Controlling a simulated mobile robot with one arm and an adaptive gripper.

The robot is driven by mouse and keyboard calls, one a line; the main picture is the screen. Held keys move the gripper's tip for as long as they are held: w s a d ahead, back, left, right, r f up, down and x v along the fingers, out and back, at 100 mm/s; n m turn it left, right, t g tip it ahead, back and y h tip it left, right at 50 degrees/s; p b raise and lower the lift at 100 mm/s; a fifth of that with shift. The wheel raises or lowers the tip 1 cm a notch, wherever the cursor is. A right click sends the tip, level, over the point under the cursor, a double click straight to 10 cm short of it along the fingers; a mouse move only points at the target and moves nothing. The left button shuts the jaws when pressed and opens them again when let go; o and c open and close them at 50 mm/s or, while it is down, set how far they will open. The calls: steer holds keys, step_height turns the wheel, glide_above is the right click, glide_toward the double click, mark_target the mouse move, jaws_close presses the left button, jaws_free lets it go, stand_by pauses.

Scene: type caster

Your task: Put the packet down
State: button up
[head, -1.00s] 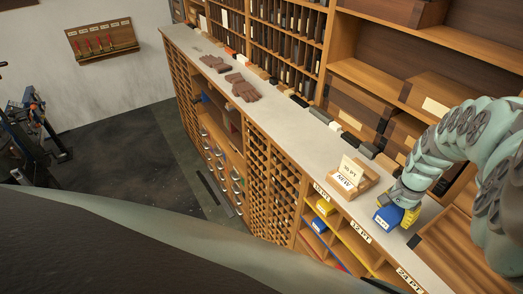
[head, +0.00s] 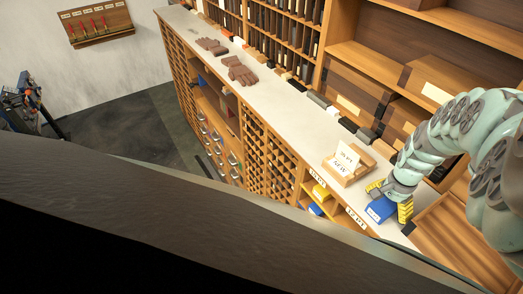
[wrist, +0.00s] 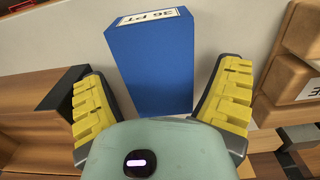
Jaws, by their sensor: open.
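The packet (head: 380,209) is a blue box with a white label on the pale counter (head: 299,115). In the wrist view the packet (wrist: 152,70) lies between the yellow finger pads, and its label reads 36 PT. My gripper (head: 390,201) is open around the packet; the wrist view of my gripper (wrist: 163,103) shows gaps between both pads and the packet's sides. The packet appears to rest on the counter top. Its near end is hidden behind my gripper's body in the wrist view.
A wooden card holder (head: 346,167) with white cards stands left of the packet. A wooden tray (head: 453,240) lies to its right. Brown gloves (head: 239,71) and dark blocks lie farther along the counter. Wooden shelves rise behind.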

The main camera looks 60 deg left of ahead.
mark_target(388, 202)
steer(key=shift+a+r+b, duration=0.1)
steer(key=shift+r+b, duration=0.2)
steer(key=shift+r, duration=1.2)
step_height(388, 202, up, 8)
steer(key=p, duration=0.2)
steer(key=shift+w+f+p, duration=0.15)
steer(key=shift+f+p, duration=0.05)
steer(key=shift+p, duration=0.1)
steer(key=shift+r+p, duration=0.3)
steer(key=shift+r, duration=0.5)
